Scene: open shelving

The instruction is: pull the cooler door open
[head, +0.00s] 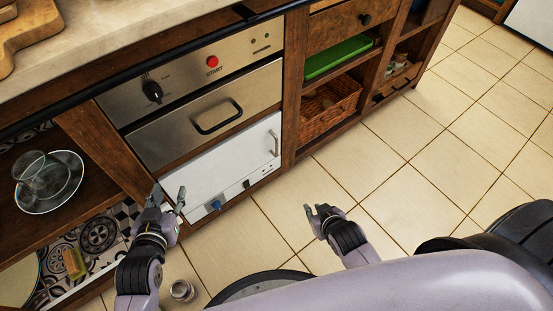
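The white cooler door (222,168) is a flat panel low in the wooden unit, below the steel oven. It looks shut. Its upright silver handle (273,143) is near its right edge. My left gripper (168,194) is in front of the door's lower left corner, far from the handle, with its fingers apart and nothing between them. My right gripper (318,210) is over the floor, to the right of and nearer than the handle. Its fingers look apart and empty, and it touches nothing.
Small blue (216,204) and black (246,184) parts sit along the door's lower edge. The steel oven (205,110) with a red start button is above. A glass cup (43,177) on a saucer stands on the left shelf. A small metal can (181,290) is on the floor. The tiled floor (420,170) at right is clear.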

